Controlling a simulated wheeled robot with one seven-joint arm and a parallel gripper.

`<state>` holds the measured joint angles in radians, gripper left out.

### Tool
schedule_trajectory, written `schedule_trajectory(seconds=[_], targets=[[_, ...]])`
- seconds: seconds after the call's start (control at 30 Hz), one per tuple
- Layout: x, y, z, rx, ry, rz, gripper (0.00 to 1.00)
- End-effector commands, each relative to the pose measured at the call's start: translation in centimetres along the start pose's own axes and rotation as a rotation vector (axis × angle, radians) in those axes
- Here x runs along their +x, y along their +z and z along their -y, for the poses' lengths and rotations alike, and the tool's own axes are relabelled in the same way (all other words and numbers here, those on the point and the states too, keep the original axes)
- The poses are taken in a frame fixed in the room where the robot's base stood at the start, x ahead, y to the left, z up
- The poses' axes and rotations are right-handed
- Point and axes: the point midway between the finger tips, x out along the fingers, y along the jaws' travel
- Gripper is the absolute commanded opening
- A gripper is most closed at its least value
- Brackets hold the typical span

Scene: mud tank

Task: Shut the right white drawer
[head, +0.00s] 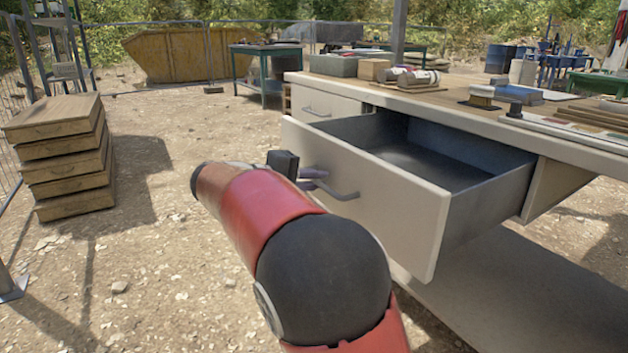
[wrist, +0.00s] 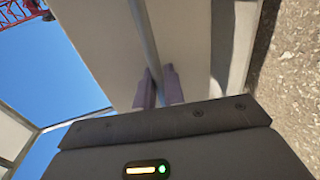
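The right white drawer (head: 370,200) is pulled well out of the workbench in the head view, and its grey inside looks empty. Its bar handle (head: 345,193) is on the front panel. My gripper (head: 310,180) is at the handle's left end, with its purple fingers partly hidden by my wrist. In the wrist view my gripper (wrist: 159,85) has one finger on each side of the handle bar (wrist: 147,35), close against it, and appears shut on it. The drawer front (wrist: 100,50) fills the area behind the fingers.
The left white drawer (head: 325,108) is shut. The workbench top (head: 450,98) holds boxes, rolls and tools. Stacked wooden boxes (head: 65,160) stand on the left. The gravel ground (head: 150,250) left of the bench is open. A yellow skip (head: 175,55) is far back.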

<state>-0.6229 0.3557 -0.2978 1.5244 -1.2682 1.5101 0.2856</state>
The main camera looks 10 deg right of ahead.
Motion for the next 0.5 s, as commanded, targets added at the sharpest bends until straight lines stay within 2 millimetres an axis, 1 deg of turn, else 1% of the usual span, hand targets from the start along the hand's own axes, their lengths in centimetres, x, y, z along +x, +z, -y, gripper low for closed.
schedule_trajectory(seconds=[0.33, 0.43, 0.5], targets=[[0.2, 0.0, 0.0, 0.000, -0.001, 0.000, 0.00], [1.0, 0.0, -0.2, 0.000, 0.000, 0.001, 0.00], [2.0, 0.1, -0.4, 0.000, 0.000, 0.003, 0.00]])
